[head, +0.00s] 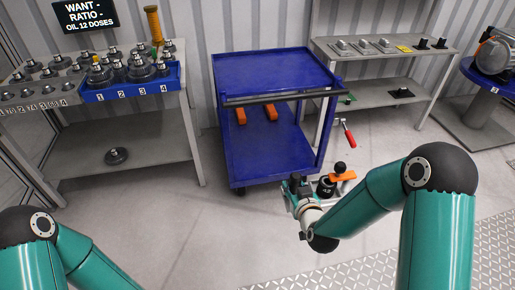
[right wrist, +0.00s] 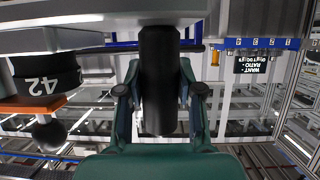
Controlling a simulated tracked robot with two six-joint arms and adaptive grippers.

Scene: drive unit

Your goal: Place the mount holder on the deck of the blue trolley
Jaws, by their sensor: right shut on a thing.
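The blue trolley (head: 262,68) stands in the middle of the head view, with a bare top deck, a black handle bar along its front and a lower shelf. My right gripper (head: 297,186) is low in front of the trolley's right front corner. It is shut on a black upright handle (right wrist: 160,80), seen between the fingers in the right wrist view. The handle seems to belong to the mount holder (head: 326,187), with a black part marked 42 (right wrist: 40,84), an orange plate (head: 343,177) and a black knob (head: 340,167). My left gripper is out of view.
A bench (head: 120,130) with a blue numbered tray (head: 130,88) stands left; a grey table (head: 400,60) stands right. A red-handled tool (head: 347,134) is right of the trolley. The floor in front is clear.

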